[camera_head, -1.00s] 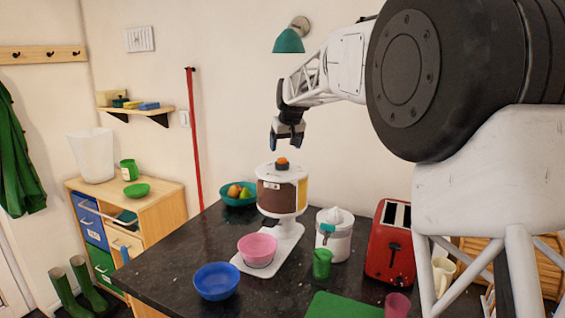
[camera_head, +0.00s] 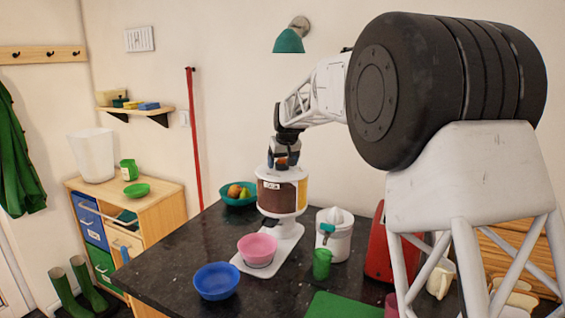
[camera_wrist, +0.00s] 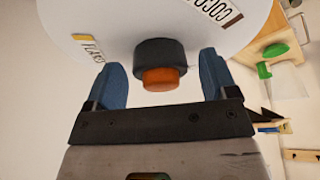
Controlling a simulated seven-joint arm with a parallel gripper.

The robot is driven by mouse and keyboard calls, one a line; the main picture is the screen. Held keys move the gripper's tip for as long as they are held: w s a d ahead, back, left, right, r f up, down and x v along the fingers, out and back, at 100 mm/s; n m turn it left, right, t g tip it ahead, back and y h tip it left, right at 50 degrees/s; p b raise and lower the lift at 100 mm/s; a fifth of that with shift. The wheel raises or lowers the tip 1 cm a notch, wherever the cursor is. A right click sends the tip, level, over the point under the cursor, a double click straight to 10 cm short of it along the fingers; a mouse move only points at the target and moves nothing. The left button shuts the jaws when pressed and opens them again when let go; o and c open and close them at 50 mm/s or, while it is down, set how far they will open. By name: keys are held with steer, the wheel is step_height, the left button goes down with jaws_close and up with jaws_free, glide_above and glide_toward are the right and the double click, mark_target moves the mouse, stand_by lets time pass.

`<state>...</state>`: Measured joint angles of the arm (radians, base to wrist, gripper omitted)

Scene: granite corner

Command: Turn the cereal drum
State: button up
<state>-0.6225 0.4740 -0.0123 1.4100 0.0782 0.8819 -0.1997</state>
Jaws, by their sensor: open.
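The cereal drum (camera_head: 278,196) is a white-topped dispenser with brown and yellow sections, on a white stand with a pink bowl (camera_head: 257,248) at its foot. In the wrist view, the drum's white top (camera_wrist: 100,22) carries a black knob with an orange cap (camera_wrist: 160,79) and labels, one reading "COCO". My gripper (camera_head: 284,164) is just above the drum's top. In the wrist view, its two blue fingers (camera_wrist: 162,82) are open, one on each side of the knob, with gaps visible. The knob is mostly hidden by the gripper in the head view.
A white juicer (camera_head: 333,236), a green cup (camera_head: 322,264) and a red toaster (camera_head: 380,248) stand right of the drum. A teal fruit bowl (camera_head: 226,198) is behind it, left. A blue bowl (camera_head: 216,281) is at the front left. Dark counter between is partly clear.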

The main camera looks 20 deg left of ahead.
steer(key=c, duration=1.3)
steer(key=shift+m, duration=0.4)
steer(key=m+h, duration=0.1)
steer(key=m, duration=0.1)
steer(key=m+t+h, duration=0.1)
steer(key=m, duration=0.2)
steer(key=shift+s+a, duration=0.1)
steer(key=m+h, duration=0.2)
steer(key=m, duration=0.4)
steer(key=shift+a, duration=0.1)
steer(key=m+h, duration=0.1)
steer(key=m, duration=0.2)
steer(key=m+g+h, duration=0.1)
steer(key=m, duration=0.2)
steer(key=shift+a+m+h, duration=0.1)
steer(key=shift+m+h, duration=0.2)
steer(key=m+g, duration=0.1)
steer(key=m, duration=0.1)
steer(key=m+g+h, duration=0.1)
steer(key=m, duration=0.2)
steer(key=shift+m, duration=0.3)
